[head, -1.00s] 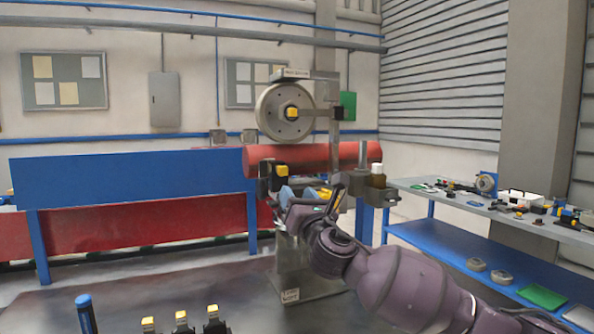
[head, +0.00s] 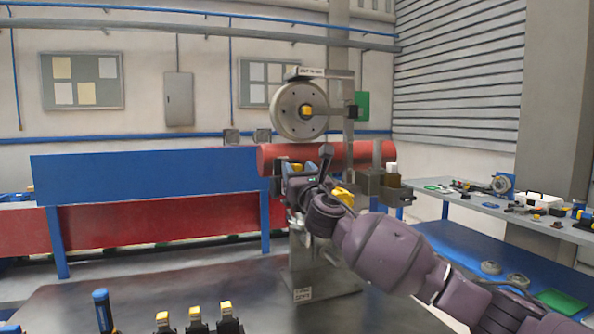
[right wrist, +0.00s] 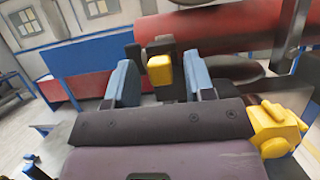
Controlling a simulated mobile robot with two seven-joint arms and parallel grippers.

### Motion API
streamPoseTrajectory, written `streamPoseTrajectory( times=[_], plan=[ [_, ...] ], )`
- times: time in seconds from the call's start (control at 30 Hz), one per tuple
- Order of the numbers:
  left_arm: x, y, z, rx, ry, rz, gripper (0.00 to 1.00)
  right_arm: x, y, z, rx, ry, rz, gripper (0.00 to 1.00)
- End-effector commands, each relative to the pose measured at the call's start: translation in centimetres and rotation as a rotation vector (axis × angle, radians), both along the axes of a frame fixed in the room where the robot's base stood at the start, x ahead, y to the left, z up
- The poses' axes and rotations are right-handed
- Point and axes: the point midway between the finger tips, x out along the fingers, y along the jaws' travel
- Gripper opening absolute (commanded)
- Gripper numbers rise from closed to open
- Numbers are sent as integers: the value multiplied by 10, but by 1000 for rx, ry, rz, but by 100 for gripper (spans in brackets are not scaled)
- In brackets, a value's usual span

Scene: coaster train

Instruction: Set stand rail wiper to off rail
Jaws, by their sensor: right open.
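The stand (head: 320,265) is a grey metal post with a large grey wheel (head: 290,120) on it. A black lever with a yellow cap, which looks like the rail wiper (head: 297,167), sits on the stand below the wheel, in front of the red tube. In the right wrist view the yellow cap (right wrist: 160,70) shows between the two blue fingers. My right gripper (head: 300,172) is open around or just short of the cap; contact cannot be told. The lever's lower part is hidden by the gripper. My left gripper is out of view.
A red tube (head: 340,155) runs across behind the gripper. A yellow fitting (right wrist: 275,128) is close at the right of my gripper. Several yellow-capped levers (head: 195,318) and a blue-topped handle (head: 102,305) stand at the front edge. A workbench (head: 475,210) is at the right.

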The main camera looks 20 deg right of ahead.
Motion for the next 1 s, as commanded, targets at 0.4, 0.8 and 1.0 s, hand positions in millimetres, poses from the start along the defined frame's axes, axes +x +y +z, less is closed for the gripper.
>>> streamPoseTrajectory(
  times=[0.4,0.8,1.0],
  plan=[
    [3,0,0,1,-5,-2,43,14,0,6,0,0,0,49],
    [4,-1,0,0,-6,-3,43,14,0,6,0,0,0,6],
    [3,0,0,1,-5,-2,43,14,0,6,0,0,0,0]
  ],
)
